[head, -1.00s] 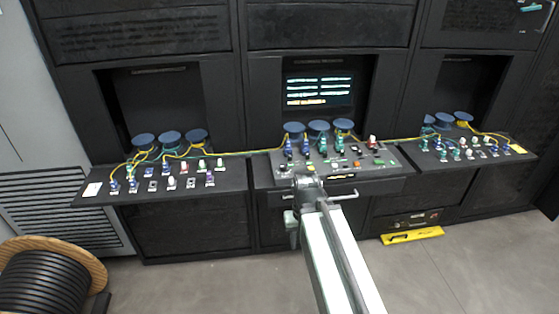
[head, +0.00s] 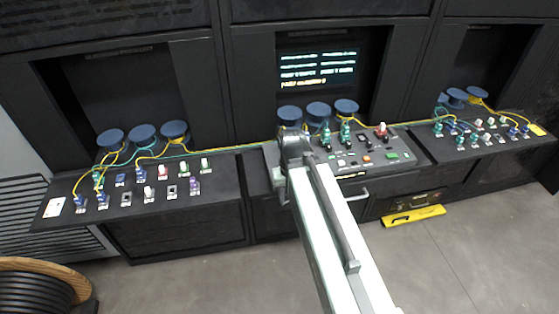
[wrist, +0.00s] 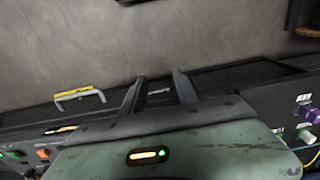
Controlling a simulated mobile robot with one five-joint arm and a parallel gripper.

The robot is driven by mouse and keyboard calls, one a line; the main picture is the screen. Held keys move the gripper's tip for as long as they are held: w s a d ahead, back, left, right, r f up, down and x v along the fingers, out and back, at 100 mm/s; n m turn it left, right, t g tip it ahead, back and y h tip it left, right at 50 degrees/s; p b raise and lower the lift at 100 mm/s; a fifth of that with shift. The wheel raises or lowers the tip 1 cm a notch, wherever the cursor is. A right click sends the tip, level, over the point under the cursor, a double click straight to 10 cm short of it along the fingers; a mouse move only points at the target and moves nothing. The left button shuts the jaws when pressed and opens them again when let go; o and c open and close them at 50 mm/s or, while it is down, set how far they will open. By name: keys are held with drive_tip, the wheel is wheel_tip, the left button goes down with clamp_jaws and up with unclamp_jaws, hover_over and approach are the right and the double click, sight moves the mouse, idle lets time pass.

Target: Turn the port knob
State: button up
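My gripper (wrist: 160,84) shows two dark fingers standing apart with nothing between them. In the head view the arm's end (head: 292,145) covers the left part of the centre console (head: 412,160); the fingertips are hidden there. I cannot tell which control is the port knob, as the labels are too small to read. The centre console also carries green plugs (head: 346,132), a red-topped control (head: 382,130) and small coloured buttons (head: 392,156).
A left console (head: 225,190) and right console (head: 470,150) hold more coloured knobs and cables. Blue spools (head: 318,112) stand behind. A handle (wrist: 80,97) sticks out from the console front. A cable reel (head: 50,275) and a yellow level (head: 411,217) lie on open floor.

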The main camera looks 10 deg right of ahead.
drive_tip(key=o, duration=0.4)
drive_tip(key=shift+w, duration=0.15)
drive_tip(key=shift+c, duration=0.2)
drive_tip(key=w+r+m+p, duration=0.2)
drive_tip(key=w+m, duration=0.2)
drive_tip(key=w, duration=0.1)
drive_tip(key=w+r+m+p, duration=0.3)
drive_tip(key=w+m, duration=0.1)
drive_tip(key=w, duration=0.1)
drive_tip(key=w+r+m+p, duration=0.3)
drive_tip(key=w+m, duration=0.1)
drive_tip(key=w, duration=0.1)
drive_tip(key=shift+d+m, duration=0.3)
drive_tip(key=shift+m, duration=0.1)
drive_tip(key=shift+w+m, duration=0.15)
drive_tip(key=shift+m, duration=0.15)
wheel_tip(320, 180, down, 8)
drive_tip(key=b, duration=0.8)
drive_tip(key=shift+f, duration=0.2)
drive_tip(key=shift+r, duration=0.15)
drive_tip(key=shift+c, duration=0.3)
